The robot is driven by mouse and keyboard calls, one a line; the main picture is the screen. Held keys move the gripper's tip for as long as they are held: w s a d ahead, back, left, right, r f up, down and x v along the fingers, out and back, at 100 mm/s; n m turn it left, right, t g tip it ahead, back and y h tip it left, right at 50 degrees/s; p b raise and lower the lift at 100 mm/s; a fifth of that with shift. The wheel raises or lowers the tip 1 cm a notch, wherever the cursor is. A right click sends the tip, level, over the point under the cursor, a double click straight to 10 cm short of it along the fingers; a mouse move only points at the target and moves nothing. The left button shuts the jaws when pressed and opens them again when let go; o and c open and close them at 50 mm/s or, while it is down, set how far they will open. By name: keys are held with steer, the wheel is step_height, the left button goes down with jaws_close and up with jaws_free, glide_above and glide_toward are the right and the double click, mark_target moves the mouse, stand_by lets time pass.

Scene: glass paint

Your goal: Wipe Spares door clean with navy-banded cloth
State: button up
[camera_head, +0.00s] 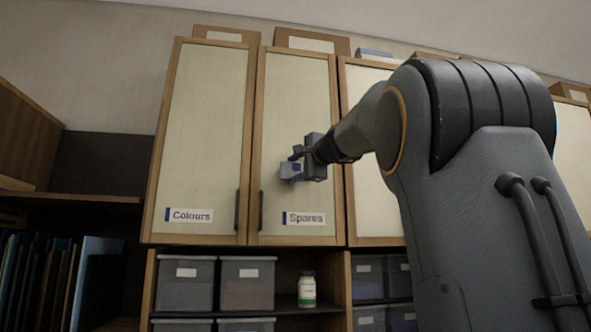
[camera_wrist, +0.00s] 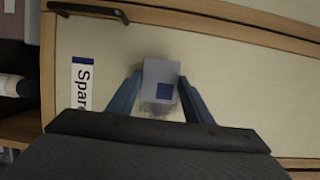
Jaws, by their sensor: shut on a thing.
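The Spares door (camera_head: 287,110) is a pale panel in a wooden frame, closed, with a "Spares" label (camera_head: 304,218) low on it and a dark handle at its left. My gripper (camera_head: 292,168) is in front of its lower middle, shut on a pale grey cloth (camera_head: 289,174). In the wrist view the cloth (camera_wrist: 160,75) shows a navy square patch between my fingers. A dark grey smudge (camera_wrist: 155,110) shows on the door panel (camera_wrist: 225,85) beside the cloth, between the fingers. The cloth looks at or very near the door; exact contact cannot be told.
The Colours door (camera_head: 202,120) is closed to the left. Below are grey bins (camera_head: 247,283) and a white bottle with a green band (camera_head: 307,291). Boxes (camera_head: 311,41) stand on top of the cabinet. My arm hides much of the doors at right.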

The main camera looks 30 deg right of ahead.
steer(key=shift+w+d, duration=0.2)
steer(key=shift+w, duration=0.4)
steer(key=shift+d, duration=0.15)
steer(key=s+d, duration=0.2)
steer(key=d, duration=0.7)
steer(key=shift+s+d+b, duration=0.2)
steer(key=shift+s+b, duration=0.1)
steer(key=shift+s, duration=0.05)
stand_by(0.7)
steer(key=shift+a, duration=0.1)
